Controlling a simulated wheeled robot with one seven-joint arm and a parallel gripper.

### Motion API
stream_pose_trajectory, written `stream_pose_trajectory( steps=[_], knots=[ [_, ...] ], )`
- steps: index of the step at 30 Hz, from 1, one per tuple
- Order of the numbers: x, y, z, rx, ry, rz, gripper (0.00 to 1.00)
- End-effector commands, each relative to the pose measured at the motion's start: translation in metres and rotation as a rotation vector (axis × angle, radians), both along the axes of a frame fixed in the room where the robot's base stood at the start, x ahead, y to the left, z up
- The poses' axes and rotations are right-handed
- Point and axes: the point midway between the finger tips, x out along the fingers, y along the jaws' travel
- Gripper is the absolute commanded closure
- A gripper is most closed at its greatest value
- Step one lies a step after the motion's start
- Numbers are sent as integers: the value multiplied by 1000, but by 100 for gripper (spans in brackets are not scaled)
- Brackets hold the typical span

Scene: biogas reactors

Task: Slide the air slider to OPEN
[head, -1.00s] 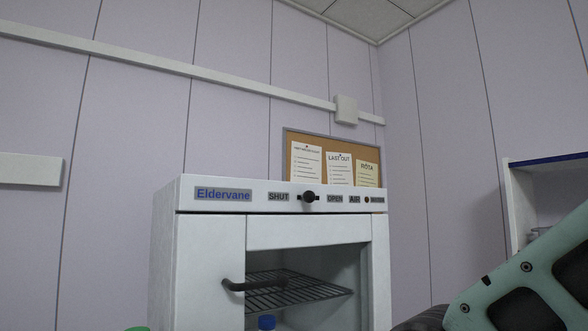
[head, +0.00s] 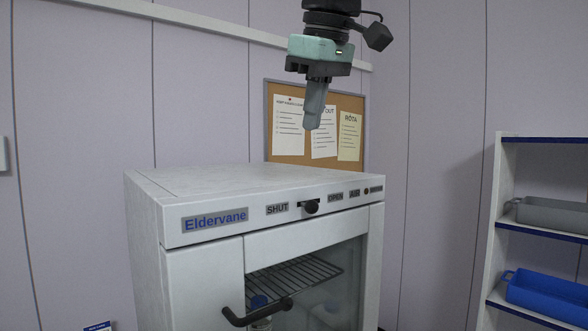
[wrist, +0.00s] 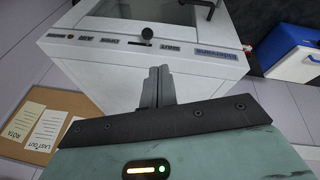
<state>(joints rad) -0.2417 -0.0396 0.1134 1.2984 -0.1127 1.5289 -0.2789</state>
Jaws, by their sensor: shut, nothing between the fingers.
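The air slider's black knob (head: 311,207) sits on the front panel of the white Eldervane cabinet (head: 160,215). It stands in a short dark slot between the label SHUT (head: 277,209) on its left and OPEN (head: 335,197) on its right. My gripper (head: 312,126) hangs above the cabinet top, fingers pointing down, shut and empty. It is higher than the knob and does not touch it. In the wrist view the picture is turned around: the knob (wrist: 147,33) shows beyond my closed fingertips (wrist: 159,70), with OPEN to its left.
The cabinet door has a black handle (head: 258,312) standing out below the panel; a wire rack (head: 295,275) shows inside. A corkboard (head: 290,150) hangs on the wall behind. A shelf unit (head: 497,220) with grey and blue trays stands at the right.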

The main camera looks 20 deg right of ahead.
Motion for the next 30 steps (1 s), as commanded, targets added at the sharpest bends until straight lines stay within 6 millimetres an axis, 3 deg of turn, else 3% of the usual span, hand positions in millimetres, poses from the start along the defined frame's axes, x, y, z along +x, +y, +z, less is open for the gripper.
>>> stream_pose_trajectory(
  steps=[14,30],
  knots=[
    [2,-1,-5,-1,1,-2,100],
    [38,-2,-95,-2,3,-2,100]
  ],
)
